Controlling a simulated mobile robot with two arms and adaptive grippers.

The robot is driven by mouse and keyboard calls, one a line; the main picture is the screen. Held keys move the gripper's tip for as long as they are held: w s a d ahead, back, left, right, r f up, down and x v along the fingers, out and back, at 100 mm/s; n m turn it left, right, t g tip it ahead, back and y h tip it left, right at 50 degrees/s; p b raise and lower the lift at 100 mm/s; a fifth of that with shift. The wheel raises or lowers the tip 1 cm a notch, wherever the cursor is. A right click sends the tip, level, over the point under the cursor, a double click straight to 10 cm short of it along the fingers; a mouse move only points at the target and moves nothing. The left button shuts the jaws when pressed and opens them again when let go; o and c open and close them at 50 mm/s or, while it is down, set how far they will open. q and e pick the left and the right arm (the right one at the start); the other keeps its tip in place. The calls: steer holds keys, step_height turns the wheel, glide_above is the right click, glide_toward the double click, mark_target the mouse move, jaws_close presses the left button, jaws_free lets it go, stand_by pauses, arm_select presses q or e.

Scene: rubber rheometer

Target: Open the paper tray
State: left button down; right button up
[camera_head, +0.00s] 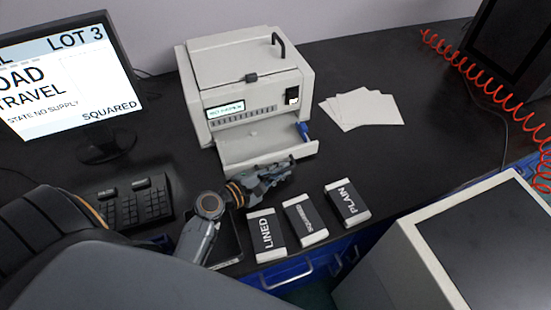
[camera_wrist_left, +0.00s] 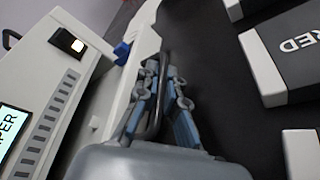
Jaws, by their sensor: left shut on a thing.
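The paper tray (camera_head: 262,146) is the drawer at the bottom front of the grey-white printer-like machine (camera_head: 238,80). It is pulled out toward me, and its inside shows from above. My left gripper (camera_head: 290,164) is at the tray's front, near its right end. In the left wrist view my left gripper (camera_wrist_left: 158,75) is shut on the dark tray handle (camera_wrist_left: 163,65), a bar on the tray's front. The tray's front panel (camera_wrist_left: 140,45) also shows there. My right gripper is not in view.
Packs marked LINED (camera_head: 267,234), SQUARED (camera_head: 305,218) and PLAIN (camera_head: 347,203) lie near the table's front edge. Loose white sheets (camera_head: 362,109) lie right of the machine. A monitor (camera_head: 70,75) and keypad (camera_head: 135,203) stand left. A red coiled hose (camera_head: 480,85) is at right.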

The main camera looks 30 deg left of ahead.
arm_select(q)
steer(key=shift+s+d, duration=0.15)
steer(key=c, duration=1.4)
jaws_free()
steer(key=shift+c, duration=0.2)
steer(key=shift+r, duration=0.1)
step_height(320, 180, up, 10)
steer(key=shift+f, duration=0.1)
